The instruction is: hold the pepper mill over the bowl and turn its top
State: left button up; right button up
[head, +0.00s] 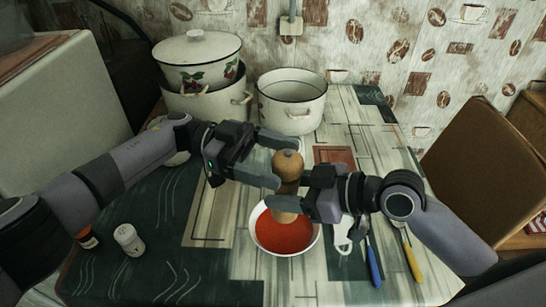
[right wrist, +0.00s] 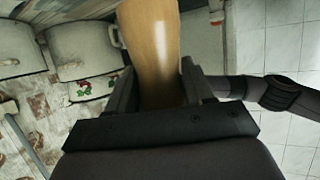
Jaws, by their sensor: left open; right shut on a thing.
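The wooden pepper mill (head: 287,165) is upright over the white bowl (head: 262,240), which holds a red filling. My right gripper (head: 285,200) is shut on the mill's lower body; in the right wrist view the mill's wood (right wrist: 150,50) stands between its fingers (right wrist: 155,90). My left gripper (head: 282,162) is open, its fingers spread to either side of the mill's round top, with no clear sign of contact. The mill's middle is partly hidden by the fingers.
Enamel pots stand at the back: a lidded one with cherries (head: 198,75) and an open white one (head: 291,105). A white shaker (head: 128,240) is at the left. Blue-handled (head: 373,262) and yellow-handled (head: 411,257) utensils lie right of the bowl.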

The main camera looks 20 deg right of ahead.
pick_arm(q)
notch_tip(320, 180, up, 10)
jog(key=shift+r, duration=0.1)
dwell(0.4)
